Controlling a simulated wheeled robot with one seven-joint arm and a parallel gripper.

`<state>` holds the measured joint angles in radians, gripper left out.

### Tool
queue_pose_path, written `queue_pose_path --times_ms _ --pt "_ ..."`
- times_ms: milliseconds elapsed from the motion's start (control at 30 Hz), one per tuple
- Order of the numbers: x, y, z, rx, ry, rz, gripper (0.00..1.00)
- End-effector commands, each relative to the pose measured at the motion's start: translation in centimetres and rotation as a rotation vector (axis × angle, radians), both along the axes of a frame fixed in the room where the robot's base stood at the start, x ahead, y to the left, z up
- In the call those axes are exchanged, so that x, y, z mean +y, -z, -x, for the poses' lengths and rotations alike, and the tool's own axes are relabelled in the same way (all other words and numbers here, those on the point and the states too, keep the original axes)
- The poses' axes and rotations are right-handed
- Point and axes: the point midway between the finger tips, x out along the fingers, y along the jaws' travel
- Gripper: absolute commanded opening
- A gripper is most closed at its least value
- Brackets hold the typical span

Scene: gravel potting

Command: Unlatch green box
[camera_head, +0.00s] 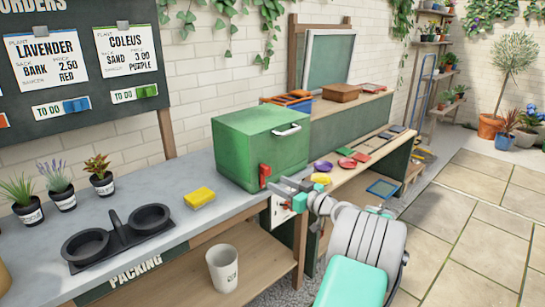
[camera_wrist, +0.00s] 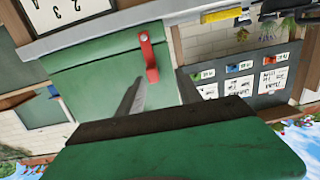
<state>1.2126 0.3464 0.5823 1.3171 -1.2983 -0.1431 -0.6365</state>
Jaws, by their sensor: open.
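The green box (camera_head: 245,150) stands closed on the right end of the grey counter. My gripper (camera_head: 288,186) is open just to the right of the latch in the head view. In the wrist view the red latch (camera_wrist: 148,57) lies against the green box face (camera_wrist: 95,75), between and just beyond the fingertips of my gripper (camera_wrist: 160,79). The fingers look empty and apart from the latch.
A yellow sponge (camera_head: 199,197), a black double-ring holder (camera_head: 118,236) and several potted plants (camera_head: 61,186) are on the counter to the left. A lower wooden bench (camera_head: 345,168) with colored saucers is right of the box. A white cup (camera_head: 222,268) stands on the shelf below.

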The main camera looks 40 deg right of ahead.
Motion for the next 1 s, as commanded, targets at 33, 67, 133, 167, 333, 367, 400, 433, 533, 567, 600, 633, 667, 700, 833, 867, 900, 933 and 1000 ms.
queue_pose_path --times_ms 33,67,133,167,333,367,400,433,533,567,600,633,667,700,833,867,900,933,1000 --pt "-1.3 -0.8 0.9 -0.033 0.018 0.002 0.42" --pt "-1.7 -1.0 1.1 -0.046 0.023 0.004 0.42" --pt "-1.9 -1.1 0.8 -0.059 0.026 0.008 0.42" --pt "-1.9 -1.1 0.4 -0.060 0.026 0.009 0.42" --pt "-1.8 -1.0 -2.9 -0.058 0.025 0.009 0.42" --pt "-1.8 -1.0 -3.4 -0.058 0.025 0.009 0.42" --pt "-1.7 -1.1 -4.2 -0.058 0.024 0.009 0.42" --pt "-1.8 -1.0 -4.6 -0.057 0.026 0.009 0.42" --pt "-1.8 -1.0 -5.8 -0.056 0.026 0.009 0.42" --pt "-1.8 -1.0 -6.0 -0.056 0.027 0.009 0.42" --pt "-1.8 -1.0 -6.2 -0.056 0.027 0.007 0.42" --pt "-1.8 -1.0 -6.3 -0.056 0.028 0.007 0.42" --pt "-1.8 -1.0 -6.3 -0.056 0.028 0.007 0.42" --pt "-1.8 -1.0 -6.3 -0.056 0.028 0.007 0.42" --pt "-1.8 -1.0 -6.3 -0.056 0.028 0.007 0.42" --pt "-1.8 -1.0 -6.3 -0.056 0.028 0.007 0.39" --pt "-1.8 -1.0 -6.3 -0.056 0.028 0.007 0.36" --pt "-1.8 -1.0 -6.3 -0.056 0.028 0.007 0.34" --pt "-1.8 -1.0 -6.3 -0.056 0.028 0.008 0.28"
